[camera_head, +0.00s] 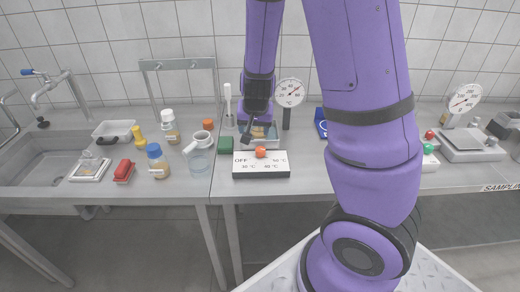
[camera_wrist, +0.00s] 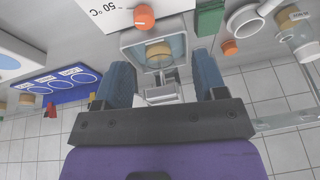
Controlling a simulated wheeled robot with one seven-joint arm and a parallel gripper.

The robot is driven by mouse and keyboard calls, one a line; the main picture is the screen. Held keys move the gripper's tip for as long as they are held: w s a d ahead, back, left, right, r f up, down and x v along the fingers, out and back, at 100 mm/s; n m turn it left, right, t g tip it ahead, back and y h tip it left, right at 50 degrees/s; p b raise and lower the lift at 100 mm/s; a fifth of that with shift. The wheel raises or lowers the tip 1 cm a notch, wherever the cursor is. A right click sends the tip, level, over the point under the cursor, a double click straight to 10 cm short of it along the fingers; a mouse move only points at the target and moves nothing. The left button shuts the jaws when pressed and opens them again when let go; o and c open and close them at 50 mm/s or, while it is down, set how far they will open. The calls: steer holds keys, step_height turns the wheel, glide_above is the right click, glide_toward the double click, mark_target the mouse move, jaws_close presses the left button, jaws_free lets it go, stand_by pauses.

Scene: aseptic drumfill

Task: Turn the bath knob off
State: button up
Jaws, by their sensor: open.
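The bath knob is a small orange-red knob (camera_head: 261,152) on a white panel (camera_head: 262,171) marked OFF, 30, 40 and 50 °C. It also shows at the top of the wrist view (camera_wrist: 144,17), with the panel (camera_wrist: 103,14) and its "50 °C" mark beside it. I cannot tell which mark the knob points to. My gripper (camera_head: 258,135) is just behind and above the panel, over the bath. In the wrist view its two fingers (camera_wrist: 164,78) are apart with nothing held. The clear water bath (camera_wrist: 130,42) with a tan-topped item shows beyond the fingers, which are apart from the knob.
A green block (camera_head: 225,143) and a glass jug (camera_head: 198,161) stand left of the panel. A dial gauge (camera_head: 290,93) stands behind it. A blue tray (camera_head: 321,122) lies to the right, partly hidden by my arm. The bench in front of the panel is clear.

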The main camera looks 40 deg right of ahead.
mark_target(260, 150)
steer(key=shift+m+h, duration=0.3)
steer(key=shift+h, duration=0.4)
steer(key=shift+s+d+x, duration=0.15)
steer(key=shift+d+x, duration=0.1)
steer(key=shift+x, duration=2.15)
steer(key=shift+s+d+x, duration=0.15)
steer(key=shift+d+x, duration=0.05)
steer(key=shift+x, duration=2.25)
steer(key=shift+s+d+x, duration=0.15)
steer(key=shift+d+x, duration=0.1)
steer(key=shift+x, duration=2.15)
steer(key=c, duration=0.9)
